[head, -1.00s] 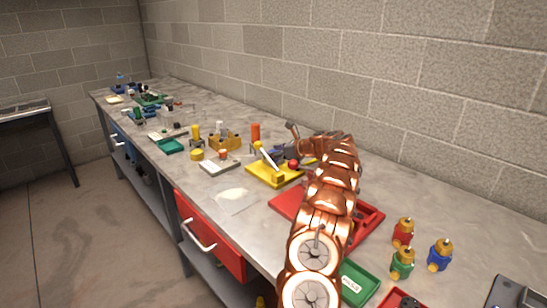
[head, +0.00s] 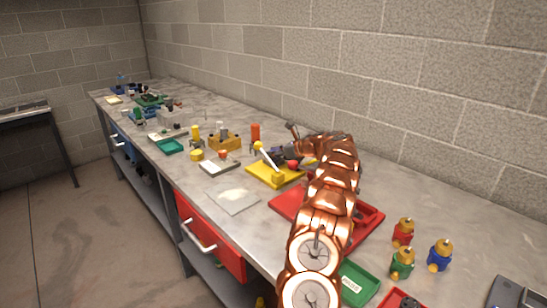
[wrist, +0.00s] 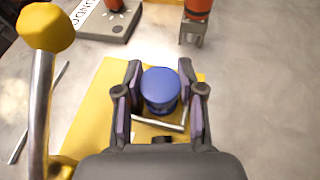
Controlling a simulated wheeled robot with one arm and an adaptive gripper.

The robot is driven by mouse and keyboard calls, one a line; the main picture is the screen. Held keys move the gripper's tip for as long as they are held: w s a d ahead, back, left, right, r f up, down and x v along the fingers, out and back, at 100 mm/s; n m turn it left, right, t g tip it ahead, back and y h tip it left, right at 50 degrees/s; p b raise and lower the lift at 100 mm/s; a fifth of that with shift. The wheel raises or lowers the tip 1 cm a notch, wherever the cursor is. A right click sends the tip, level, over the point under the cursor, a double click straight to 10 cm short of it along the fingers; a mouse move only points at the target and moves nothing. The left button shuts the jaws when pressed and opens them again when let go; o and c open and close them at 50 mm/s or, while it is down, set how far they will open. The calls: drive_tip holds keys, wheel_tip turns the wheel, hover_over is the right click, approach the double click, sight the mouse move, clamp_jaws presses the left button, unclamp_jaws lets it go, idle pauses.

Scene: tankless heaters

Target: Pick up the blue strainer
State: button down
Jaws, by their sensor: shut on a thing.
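The blue strainer (wrist: 161,88) is a short blue cylinder with a rounded top. In the wrist view it stands between the two fingers of my gripper (wrist: 160,95), which is shut on it. A yellow base plate (wrist: 100,100) lies beneath. The height of the strainer above the plate is hard to tell. In the head view my gripper (head: 283,152) is small and dark, at the back of the yellow base (head: 265,174); the strainer cannot be made out there.
A lever with a yellow knob (wrist: 46,28) rises close on the left in the wrist view. A grey box (wrist: 105,22) and an orange-topped part (wrist: 195,25) stand beyond. On the bench, a red tray (head: 288,204) lies under my arm; bottles (head: 403,232) stand at right.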

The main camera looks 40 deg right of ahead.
drive_tip(key=shift+r, duration=0.1)
wheel_tip(320, 180, up, 10)
drive_tip(key=shift+f, duration=0.1)
idle(0.3)
